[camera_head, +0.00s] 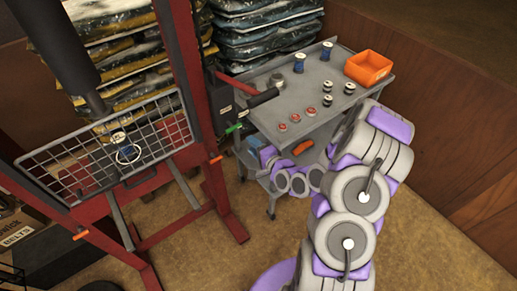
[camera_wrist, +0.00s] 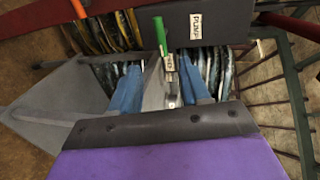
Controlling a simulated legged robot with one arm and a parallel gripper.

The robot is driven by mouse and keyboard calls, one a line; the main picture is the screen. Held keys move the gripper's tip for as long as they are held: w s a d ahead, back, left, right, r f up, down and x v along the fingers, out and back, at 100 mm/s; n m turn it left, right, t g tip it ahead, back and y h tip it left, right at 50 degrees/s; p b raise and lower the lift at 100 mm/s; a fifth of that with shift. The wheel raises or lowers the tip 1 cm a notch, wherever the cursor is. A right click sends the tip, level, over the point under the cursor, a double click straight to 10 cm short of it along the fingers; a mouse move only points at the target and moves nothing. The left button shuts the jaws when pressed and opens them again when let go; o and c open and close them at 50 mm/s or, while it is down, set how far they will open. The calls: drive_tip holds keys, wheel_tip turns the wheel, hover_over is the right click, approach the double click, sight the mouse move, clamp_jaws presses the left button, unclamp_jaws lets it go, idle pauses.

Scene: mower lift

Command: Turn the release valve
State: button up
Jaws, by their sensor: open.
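The release valve (camera_wrist: 161,36) shows in the wrist view as an upright green handle with a small white label at its lower end. In the head view its green handle (camera_head: 234,128) sticks out beside the red press frame, below the pump. My gripper (camera_wrist: 161,72) is open, its two blue fingers apart on either side of the valve's lower part in the wrist view. I cannot tell whether either finger touches it. In the head view my gripper (camera_head: 252,146) is small and partly hidden at the cart's left front corner, just right of the green handle.
The dark pump body (camera_wrist: 232,22) with a "PUMP" label is close behind. The grey cart (camera_head: 318,119) holds an orange bin (camera_head: 369,67), spools and red discs. The red frame (camera_head: 198,95) with a mesh guard (camera_head: 95,160) stands left. Stacked bags (camera_head: 262,35) are behind.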

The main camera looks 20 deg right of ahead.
drive_tip(key=shift+p+v, duration=1.35)
drive_tip(key=shift+p, duration=0.85)
